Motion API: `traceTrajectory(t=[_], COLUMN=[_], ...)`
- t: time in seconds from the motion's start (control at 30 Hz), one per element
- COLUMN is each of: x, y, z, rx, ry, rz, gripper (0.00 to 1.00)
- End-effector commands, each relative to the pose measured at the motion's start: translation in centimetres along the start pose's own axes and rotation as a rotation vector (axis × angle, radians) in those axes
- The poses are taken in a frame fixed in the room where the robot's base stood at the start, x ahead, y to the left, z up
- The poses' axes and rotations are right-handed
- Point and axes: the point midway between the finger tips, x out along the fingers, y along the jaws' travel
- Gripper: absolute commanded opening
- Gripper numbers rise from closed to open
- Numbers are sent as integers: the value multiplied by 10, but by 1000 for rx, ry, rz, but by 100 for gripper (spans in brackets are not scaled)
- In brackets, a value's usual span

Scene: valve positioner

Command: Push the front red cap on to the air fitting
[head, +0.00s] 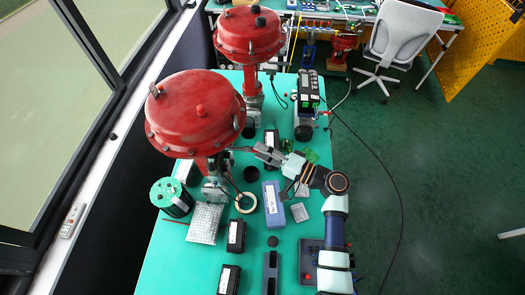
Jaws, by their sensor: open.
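I cannot clearly make out the small red cap or the air fitting in the head view. The front valve has a large round red actuator (205,112) at the left, above a grey metal body (213,190). A second red actuator (250,35) stands behind it. My gripper (268,175) is open, its two fingers spread and pointing left toward the front valve's body. It is over the table, right of that body. Nothing can be made out between the fingers. The view is too small to tell whether a fingertip touches anything.
The green table (180,265) carries a blue box (273,205), a tape ring (246,203), a silver bubble-wrap packet (204,222), a green-lidded container (171,197) and several black boxes. A black device (308,90) stands at the back right. Windows line the left side.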

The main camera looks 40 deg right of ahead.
Motion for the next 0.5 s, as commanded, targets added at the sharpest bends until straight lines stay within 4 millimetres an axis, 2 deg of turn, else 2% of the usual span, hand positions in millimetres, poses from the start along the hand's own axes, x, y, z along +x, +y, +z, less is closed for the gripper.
traceTrajectory(t=[0.13,0.4,0.5], x=[-22,-89,-106], y=[0,0,0], z=[-1,-1,-1], rx=[1,0,1], ry=[5,6,4], rz=[0,1,1], gripper=[46,46,46])
